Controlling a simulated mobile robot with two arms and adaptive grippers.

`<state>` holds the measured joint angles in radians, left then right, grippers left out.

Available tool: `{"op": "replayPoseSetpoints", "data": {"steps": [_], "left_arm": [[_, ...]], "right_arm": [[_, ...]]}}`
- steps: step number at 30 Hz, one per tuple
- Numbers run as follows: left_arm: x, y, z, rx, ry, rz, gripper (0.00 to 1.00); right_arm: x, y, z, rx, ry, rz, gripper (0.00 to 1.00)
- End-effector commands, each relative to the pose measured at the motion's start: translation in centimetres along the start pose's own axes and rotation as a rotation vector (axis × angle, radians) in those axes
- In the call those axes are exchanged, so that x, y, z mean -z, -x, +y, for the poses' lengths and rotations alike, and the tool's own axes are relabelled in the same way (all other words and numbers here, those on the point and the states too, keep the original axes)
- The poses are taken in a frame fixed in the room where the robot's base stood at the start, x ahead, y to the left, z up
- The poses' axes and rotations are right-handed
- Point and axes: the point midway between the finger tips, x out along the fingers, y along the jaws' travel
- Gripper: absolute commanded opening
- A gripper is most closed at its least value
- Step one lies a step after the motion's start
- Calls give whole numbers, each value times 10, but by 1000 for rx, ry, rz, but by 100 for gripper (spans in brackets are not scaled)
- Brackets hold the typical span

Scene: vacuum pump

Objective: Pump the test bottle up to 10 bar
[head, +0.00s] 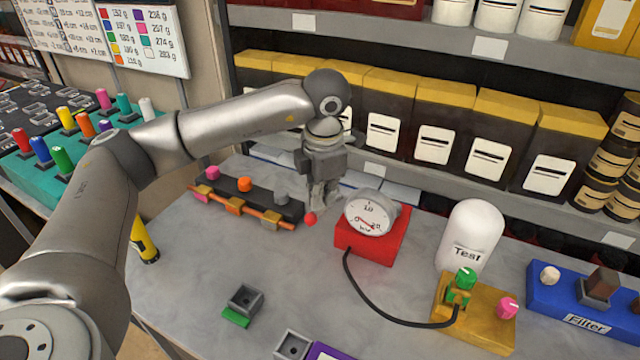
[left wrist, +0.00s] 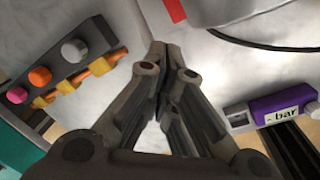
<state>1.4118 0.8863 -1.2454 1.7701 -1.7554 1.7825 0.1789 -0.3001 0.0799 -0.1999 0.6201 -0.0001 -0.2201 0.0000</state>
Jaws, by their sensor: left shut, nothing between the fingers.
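A white "Test" bottle (head: 470,237) stands upright behind a yellow base (head: 480,330) with a green knob (head: 466,278) and a pink knob (head: 507,308). A round dial gauge (head: 370,216) sits on a red box (head: 372,243), and a black hose (head: 375,305) runs from there to the yellow base. My left gripper (head: 320,200) points down just left of the gauge, close to a small red ball (head: 310,218); I cannot tell whether they touch. Its fingers (left wrist: 160,55) are shut and empty in the left wrist view. My right gripper is out of view.
A black manifold (head: 255,200) with pink, orange and grey knobs lies left of my gripper. A blue "Filter" block (head: 583,305) is at the right. Small grey sockets (head: 245,298) and a purple "- bar" block (left wrist: 285,105) are in front. Boxed shelves (head: 440,95) stand behind.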

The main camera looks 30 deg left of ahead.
Motion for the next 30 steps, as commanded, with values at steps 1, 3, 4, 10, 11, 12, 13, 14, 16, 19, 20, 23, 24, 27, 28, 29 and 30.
{"op": "replayPoseSetpoints", "data": {"steps": [1, 3, 4, 10, 11, 12, 13, 14, 16, 19, 20, 23, 24, 27, 28, 29, 30], "left_arm": [[0, -1, 0, 0, 0, 0, 0], [1, -2, -1, 0, 0, 0, 0], [1, -2, -1, 0, 0, 0, 0], [2, -3, -2, 0, 0, 0, 0], [2, -4, -3, 0, 0, 0, 0], [3, -4, -3, 0, 0, 0, 0], [3, -4, -3, 0, 0, 0, 0], [3, -4, -3, 0, 0, 0, 0], [4, -5, -4, 0, 0, 0, 0], [4, -6, -4, 0, 0, 0, 0], [4, -6, -4, 0, 0, 0, 0], [5, -7, -5, 0, 1, 0, 0], [5, -7, -5, 0, 1, 0, 0], [6, -8, -6, 0, 1, 0, 0], [6, -8, -6, 0, 1, 0, 0], [6, -9, -6, 0, 1, 0, 0], [6, -9, -6, 0, 1, 0, 0]], "right_arm": [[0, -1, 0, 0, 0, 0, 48], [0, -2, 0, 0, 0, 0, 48], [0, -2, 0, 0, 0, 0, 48], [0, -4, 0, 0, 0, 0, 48], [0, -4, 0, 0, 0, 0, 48], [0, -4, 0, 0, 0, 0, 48], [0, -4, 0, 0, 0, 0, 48], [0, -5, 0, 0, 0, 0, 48], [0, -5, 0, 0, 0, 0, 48], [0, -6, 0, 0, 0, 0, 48], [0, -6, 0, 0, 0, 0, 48], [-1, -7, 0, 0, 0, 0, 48], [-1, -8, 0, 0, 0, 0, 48], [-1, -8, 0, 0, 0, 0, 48], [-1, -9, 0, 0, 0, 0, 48], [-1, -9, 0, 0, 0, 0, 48], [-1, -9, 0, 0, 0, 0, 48]]}}
